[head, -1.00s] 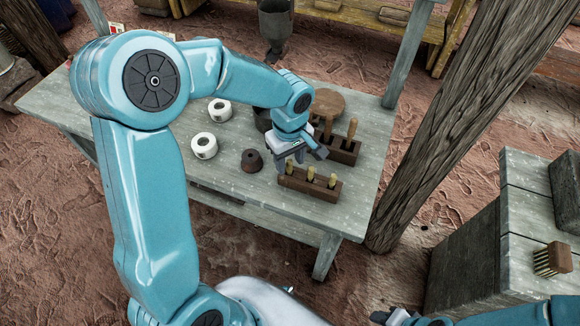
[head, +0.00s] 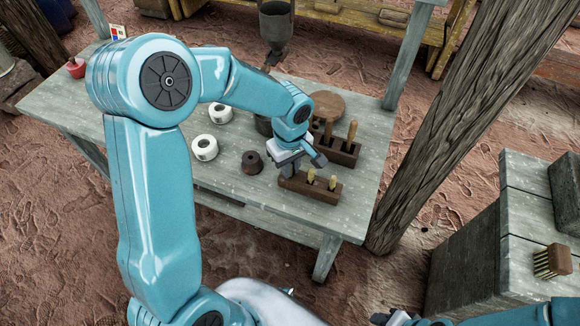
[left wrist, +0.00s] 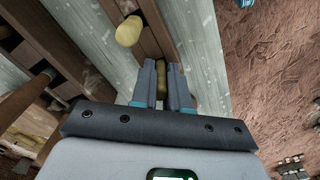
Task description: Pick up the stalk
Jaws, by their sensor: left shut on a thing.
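The stalks are pale yellow-brown pegs standing in a dark wooden block (head: 297,186) near the table's front edge. Two of them, a middle stalk (head: 311,175) and a right stalk (head: 332,182), show in the head view. My left gripper (head: 291,171) is over the block's left end and hides that place in the head view. In the left wrist view my left gripper (left wrist: 163,82) is shut on a yellowish stalk (left wrist: 161,75), seen between its fingers. Another stalk (left wrist: 128,31) stands beside it. My right arm shows only as dark and blue parts at the bottom edge.
A second block (head: 345,155) with handled pieces stands behind. A dark brown cone-like piece (head: 252,163) and white rings (head: 205,147) lie left of the gripper. A wooden post (head: 455,110) rises right of the table. A brush (head: 552,261) lies on a grey crate.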

